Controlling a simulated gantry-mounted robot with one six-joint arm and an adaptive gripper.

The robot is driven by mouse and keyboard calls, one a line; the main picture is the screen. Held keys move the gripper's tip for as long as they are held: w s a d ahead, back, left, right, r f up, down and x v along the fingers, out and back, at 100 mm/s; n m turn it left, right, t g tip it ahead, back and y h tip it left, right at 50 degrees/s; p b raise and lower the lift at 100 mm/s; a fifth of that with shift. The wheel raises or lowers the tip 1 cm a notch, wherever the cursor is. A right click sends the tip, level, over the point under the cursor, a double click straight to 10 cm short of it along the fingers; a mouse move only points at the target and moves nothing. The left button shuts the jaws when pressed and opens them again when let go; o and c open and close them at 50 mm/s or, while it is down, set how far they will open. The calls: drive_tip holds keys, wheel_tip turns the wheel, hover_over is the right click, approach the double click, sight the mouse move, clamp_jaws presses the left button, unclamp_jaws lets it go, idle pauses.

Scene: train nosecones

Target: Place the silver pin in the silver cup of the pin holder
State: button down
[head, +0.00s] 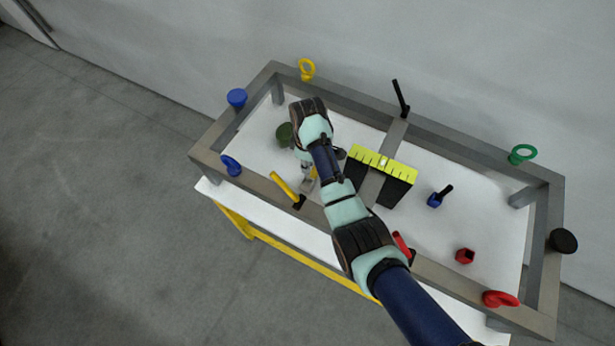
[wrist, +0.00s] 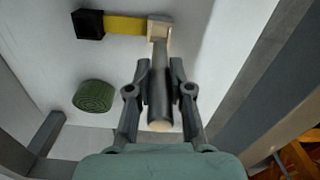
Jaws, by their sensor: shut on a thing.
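My gripper (wrist: 160,66) is shut on the grey silver pin (wrist: 160,98), which runs lengthwise between the fingers and shows a tan near end. The pin's far end meets the edge of the pale silver cup (wrist: 159,27) in the wrist view; I cannot tell whether it is inside. The pin holder (wrist: 125,24) is a yellow bar with that pale cup at one end and a black cup (wrist: 88,24) at the other. In the head view my gripper (head: 307,182) is low inside the frame, and my arm hides most of the holder; its black end (head: 340,153) shows.
A green cylinder (wrist: 93,96) stands left of the pin; it also shows in the head view (head: 285,134). A grey frame (head: 230,175) surrounds the white table. A yellow rod (head: 284,186) sits at its front rail. A yellow-green comb-like block (head: 383,162) stands right of my arm.

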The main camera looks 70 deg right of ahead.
drive_tip(key=shift+f+b, duration=0.7)
drive_tip(key=shift+f, duration=2.7)
drive_tip(key=shift+f, duration=0.15)
drive_tip(key=c, duration=1.1)
unclamp_jaws()
drive_tip(key=shift+o, duration=0.2)
wheel_tip(320, 180, up, 12)
drive_tip(key=p, duration=0.2)
drive_tip(key=shift+r+p, duration=0.2)
drive_tip(key=shift+p, duration=0.2)
